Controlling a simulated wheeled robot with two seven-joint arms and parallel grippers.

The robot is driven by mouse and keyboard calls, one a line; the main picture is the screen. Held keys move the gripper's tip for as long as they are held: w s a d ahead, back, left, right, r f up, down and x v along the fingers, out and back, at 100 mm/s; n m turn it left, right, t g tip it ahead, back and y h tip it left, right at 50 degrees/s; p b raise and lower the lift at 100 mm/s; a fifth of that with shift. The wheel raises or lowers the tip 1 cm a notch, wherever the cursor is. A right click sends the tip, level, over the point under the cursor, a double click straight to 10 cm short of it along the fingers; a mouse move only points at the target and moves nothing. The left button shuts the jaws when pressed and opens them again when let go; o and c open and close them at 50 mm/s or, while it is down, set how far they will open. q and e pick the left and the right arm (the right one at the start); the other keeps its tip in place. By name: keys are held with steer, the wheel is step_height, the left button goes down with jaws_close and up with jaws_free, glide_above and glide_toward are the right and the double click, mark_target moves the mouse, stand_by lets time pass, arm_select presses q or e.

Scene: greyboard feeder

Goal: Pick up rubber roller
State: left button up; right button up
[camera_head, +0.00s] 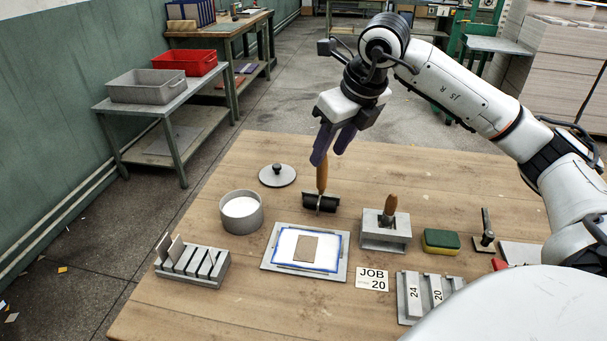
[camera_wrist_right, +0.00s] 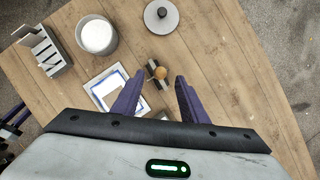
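The rubber roller (camera_head: 321,204) is on the wooden table, its black cylinder low and its wooden handle (camera_head: 322,172) pointing up. My right gripper (camera_head: 328,157) is right above the handle, fingers pointing down. In the right wrist view the purple fingers (camera_wrist_right: 160,77) are apart and empty. I cannot tell whether the handle top is level with the tips. Dark purple parts at the left edge of the wrist view look like my left gripper (camera_wrist_right: 14,116); its opening is unclear.
Close by are a round lid (camera_head: 278,175), a pot of white material (camera_head: 241,212), a framed board (camera_head: 305,249) and a metal holder with a wooden-handled tool (camera_head: 386,230). A slotted rack (camera_head: 192,265) and a sponge (camera_head: 441,242) stand farther out.

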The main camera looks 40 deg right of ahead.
mark_target(326, 161)
steer(key=x, duration=0.3)
steer(key=shift+s+f, duration=0.1)
steer(key=shift+f, duration=0.25)
steer(key=shift+w+p+x, duration=0.2)
steer(key=shift+p+x, duration=0.15)
steer(key=shift+x, duration=2.7)
steer(key=shift+r, duration=0.15)
jaws_close()
